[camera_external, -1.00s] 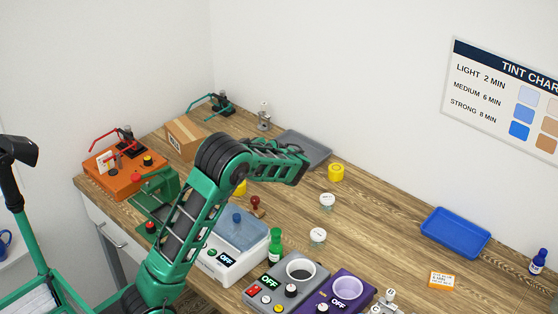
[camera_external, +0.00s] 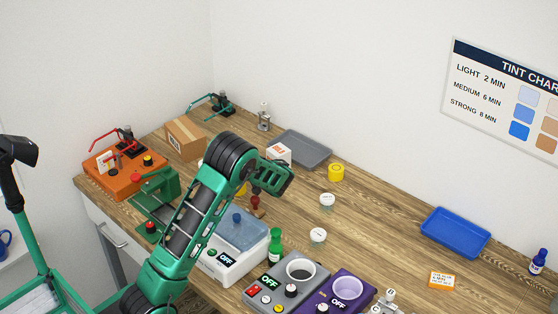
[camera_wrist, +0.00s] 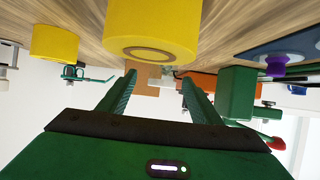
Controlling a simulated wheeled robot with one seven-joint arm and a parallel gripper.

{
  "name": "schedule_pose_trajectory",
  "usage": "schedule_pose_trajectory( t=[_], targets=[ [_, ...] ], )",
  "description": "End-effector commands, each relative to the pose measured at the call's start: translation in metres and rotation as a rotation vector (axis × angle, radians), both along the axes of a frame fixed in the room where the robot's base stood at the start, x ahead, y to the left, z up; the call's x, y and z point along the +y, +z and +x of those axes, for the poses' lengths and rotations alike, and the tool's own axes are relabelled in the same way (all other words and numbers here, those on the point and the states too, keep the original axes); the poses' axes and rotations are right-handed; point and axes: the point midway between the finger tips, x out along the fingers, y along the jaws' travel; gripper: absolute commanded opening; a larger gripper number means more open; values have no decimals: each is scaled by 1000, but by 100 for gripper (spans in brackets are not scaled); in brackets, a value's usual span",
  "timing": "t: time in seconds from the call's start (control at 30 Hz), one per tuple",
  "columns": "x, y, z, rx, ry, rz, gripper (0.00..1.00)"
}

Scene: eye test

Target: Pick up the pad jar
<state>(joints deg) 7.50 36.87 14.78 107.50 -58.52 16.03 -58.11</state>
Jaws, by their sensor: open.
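I cannot tell for sure which thing is the pad jar. Two small white-lidded jars stand upright mid-table in the external view: a back jar (camera_external: 327,200) and a front jar (camera_external: 318,236). A yellow cylinder (camera_external: 336,172) with a darker ring on top stands behind them, and another is mostly hidden by my arm. In the wrist view, which is upside down, a large yellow cylinder (camera_wrist: 150,28) is close beyond my fingers and a second yellow cylinder (camera_wrist: 55,42) is at left. My gripper (camera_external: 272,182) is open and empty; its fingers (camera_wrist: 158,84) show apart.
A green bottle (camera_external: 275,246) stands in front.

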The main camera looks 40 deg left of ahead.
Motion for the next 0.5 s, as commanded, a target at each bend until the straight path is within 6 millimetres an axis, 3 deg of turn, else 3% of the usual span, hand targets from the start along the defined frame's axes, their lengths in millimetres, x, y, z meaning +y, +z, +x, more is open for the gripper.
schedule_pose_trajectory(
  t=[0.23,0.5],
  targets=[
    [34,-12,-5,3,4,0,58],
    [41,-15,-4,0,1,1,58]
  ],
)
